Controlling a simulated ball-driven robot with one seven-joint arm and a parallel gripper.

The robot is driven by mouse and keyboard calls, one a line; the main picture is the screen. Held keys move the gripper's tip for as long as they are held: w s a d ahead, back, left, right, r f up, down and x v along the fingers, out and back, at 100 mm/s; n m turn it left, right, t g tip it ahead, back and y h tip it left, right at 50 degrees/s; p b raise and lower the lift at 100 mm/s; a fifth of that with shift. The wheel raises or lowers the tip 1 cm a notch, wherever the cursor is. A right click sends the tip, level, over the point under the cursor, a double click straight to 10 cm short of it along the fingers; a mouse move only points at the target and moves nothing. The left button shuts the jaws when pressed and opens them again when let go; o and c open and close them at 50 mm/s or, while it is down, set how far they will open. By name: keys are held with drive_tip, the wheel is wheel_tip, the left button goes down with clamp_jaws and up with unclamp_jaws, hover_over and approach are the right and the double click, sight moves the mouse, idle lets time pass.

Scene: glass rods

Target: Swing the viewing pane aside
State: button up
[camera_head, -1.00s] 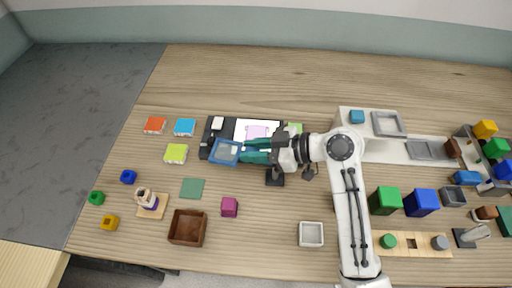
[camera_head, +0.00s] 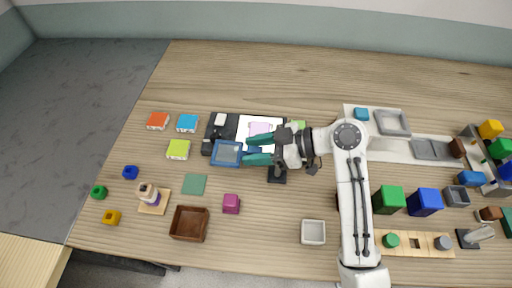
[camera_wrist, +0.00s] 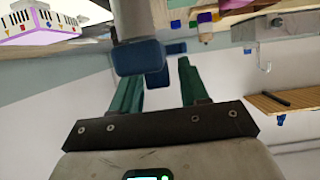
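The viewing pane (camera_head: 227,154) is a blue-framed, see-through square over the front left part of a black base (camera_head: 222,133). A white sheet with a pink patch (camera_head: 260,129) lies on the base to the right. My gripper (camera_head: 252,150) has teal fingers pointing left at the pane's right side. The fingers are apart, with dark blue parts between them in the head view. In the wrist view the fingers (camera_wrist: 158,68) are also apart, with a dark blue block (camera_wrist: 140,58) near the left one. I cannot tell whether either finger touches it.
A dark post (camera_head: 277,174) stands just in front of my gripper. Orange (camera_head: 158,120), blue (camera_head: 187,123) and lime (camera_head: 178,149) blocks lie to the left. A brown box (camera_head: 189,224) and a magenta cube (camera_head: 231,204) stand nearer the front. The back of the table is clear.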

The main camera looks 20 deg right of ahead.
drive_tip(key=shift+o, duration=0.2)
drive_tip(key=b+v, duration=0.1)
drive_tip(key=v, duration=1)
drive_tip(key=shift+a, duration=0.1)
idle(0.3)
